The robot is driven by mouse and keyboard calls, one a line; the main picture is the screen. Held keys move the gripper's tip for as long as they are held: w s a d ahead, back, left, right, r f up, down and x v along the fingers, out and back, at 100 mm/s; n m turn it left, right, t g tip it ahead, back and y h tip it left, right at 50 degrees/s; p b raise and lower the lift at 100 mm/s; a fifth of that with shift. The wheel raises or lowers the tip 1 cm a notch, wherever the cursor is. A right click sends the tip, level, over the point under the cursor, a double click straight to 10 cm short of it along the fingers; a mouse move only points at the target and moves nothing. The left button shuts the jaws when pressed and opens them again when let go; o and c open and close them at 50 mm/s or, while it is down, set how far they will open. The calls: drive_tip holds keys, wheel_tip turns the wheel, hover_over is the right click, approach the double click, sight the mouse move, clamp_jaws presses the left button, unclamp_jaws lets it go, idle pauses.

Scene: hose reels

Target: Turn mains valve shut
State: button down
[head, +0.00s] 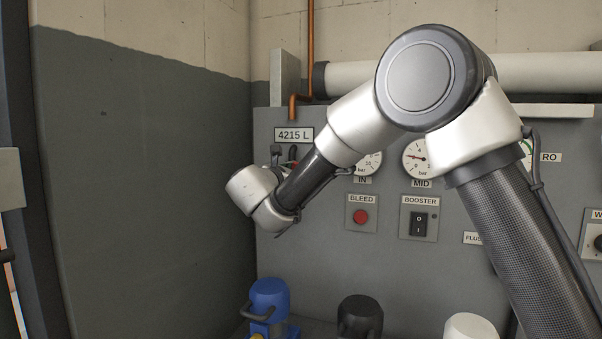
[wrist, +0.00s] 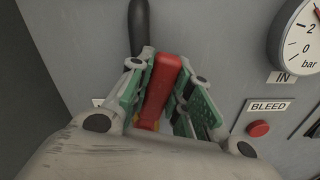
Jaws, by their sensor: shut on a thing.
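The mains valve's red lever handle (wrist: 160,88) shows in the wrist view, in front of the grey panel. My gripper (wrist: 163,85) has its green-padded fingers on both sides of the handle and is shut on it. A bit of yellow shows low between the fingers; the rest of the valve is hidden behind my gripper. In the head view my arm reaches to the panel's left part, and a small piece of red (head: 293,165) shows beside my wrist, below the 4215 L plate (head: 294,135). The fingers are mostly hidden there.
The grey panel carries an IN gauge (wrist: 302,45), a MID gauge (head: 417,158), a red BLEED button (head: 361,217) and a BOOSTER switch (head: 418,223). Blue (head: 268,300), black (head: 360,317) and white (head: 470,327) units stand below. A grey wall (head: 150,190) is close on the left.

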drive_tip(key=s+d+f+m, duration=0.2)
drive_tip(key=d+f+m, duration=0.3)
drive_tip(key=m, duration=0.9)
drive_tip(key=shift+f+m, duration=0.3)
drive_tip(key=shift+f, duration=0.85)
drive_tip(key=c, duration=1.3)
unclamp_jaws()
drive_tip(key=shift+s, duration=0.1)
drive_tip(key=v, duration=1.2)
